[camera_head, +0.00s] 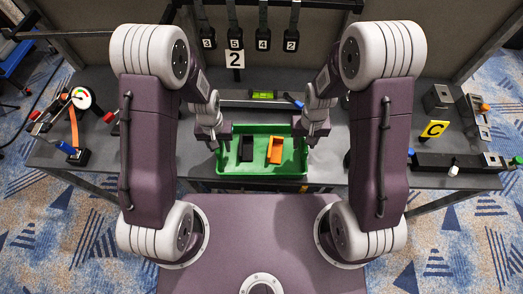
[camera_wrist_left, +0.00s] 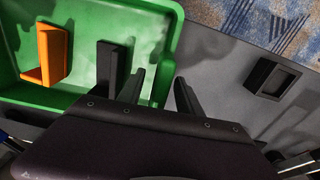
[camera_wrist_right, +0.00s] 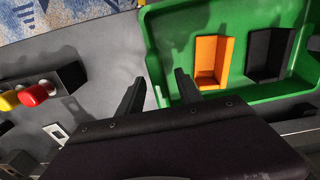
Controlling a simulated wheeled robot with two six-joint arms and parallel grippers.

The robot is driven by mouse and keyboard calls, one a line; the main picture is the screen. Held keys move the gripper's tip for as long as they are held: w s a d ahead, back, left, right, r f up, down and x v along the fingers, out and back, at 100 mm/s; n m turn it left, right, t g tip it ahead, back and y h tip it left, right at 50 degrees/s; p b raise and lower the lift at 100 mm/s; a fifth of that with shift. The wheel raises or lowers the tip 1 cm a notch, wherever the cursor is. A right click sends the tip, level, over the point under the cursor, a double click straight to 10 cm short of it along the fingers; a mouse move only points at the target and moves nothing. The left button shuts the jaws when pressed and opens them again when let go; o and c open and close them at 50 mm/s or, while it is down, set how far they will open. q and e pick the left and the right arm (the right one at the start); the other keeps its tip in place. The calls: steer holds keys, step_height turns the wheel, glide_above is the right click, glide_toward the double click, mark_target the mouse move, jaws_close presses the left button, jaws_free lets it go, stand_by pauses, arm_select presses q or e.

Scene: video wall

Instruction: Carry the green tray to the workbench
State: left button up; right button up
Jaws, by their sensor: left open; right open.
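The green tray (camera_head: 290,128) sits on a dark grey bench (camera_head: 340,165) in front of me, near its front edge. It holds a black part (camera_head: 246,148) and an orange part (camera_head: 275,150). My left gripper (camera_head: 217,143) is open at the tray's left wall. In the left wrist view its fingers (camera_wrist_left: 160,82) appear one on each side of the tray wall (camera_wrist_left: 172,50). My right gripper (camera_head: 308,138) is open at the tray's right wall. In the right wrist view its fingers (camera_wrist_right: 160,88) appear on either side of that wall (camera_wrist_right: 152,55). I cannot tell whether they touch it.
A gauge (camera_head: 81,97) and an orange strap stand on the bench at left. A green level (camera_head: 263,94) lies behind the tray. Numbered tags hang at the back.

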arm_select(q)
steer(key=shift+f, duration=1.2)
arm_select(e)
steer(key=shift+f, duration=1.25)
arm_select(q)
jaws_close()
arm_select(e)
jaws_close()
